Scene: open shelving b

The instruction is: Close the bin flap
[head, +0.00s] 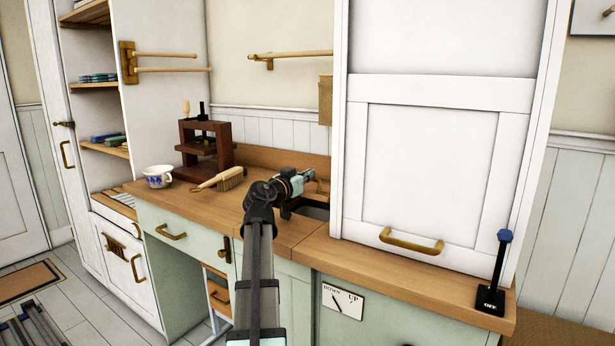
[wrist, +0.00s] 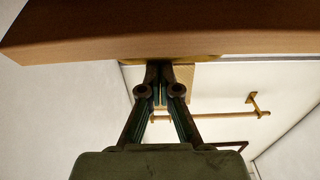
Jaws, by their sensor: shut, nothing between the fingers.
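The counter has a dark rectangular opening (head: 316,212), which looks like the bin opening. A small piece of wood beside my gripper, at the back of this opening, may be the raised bin flap (head: 322,187); my arm hides much of it. My gripper (head: 303,177) is above the opening, its fingers shut and empty. In the wrist view the fingertips (wrist: 160,70) are together just below the edge of a wide brown wooden panel (wrist: 150,32), probably the flap or counter edge. I cannot tell whether they touch it.
On the counter (head: 285,230) left of my arm are a brush (head: 222,179), a blue-and-white cup (head: 158,176) and a dark wooden stand (head: 205,150). A tall white cabinet panel (head: 430,150) stands right of the opening, with a black lever (head: 497,270) at the counter's right end.

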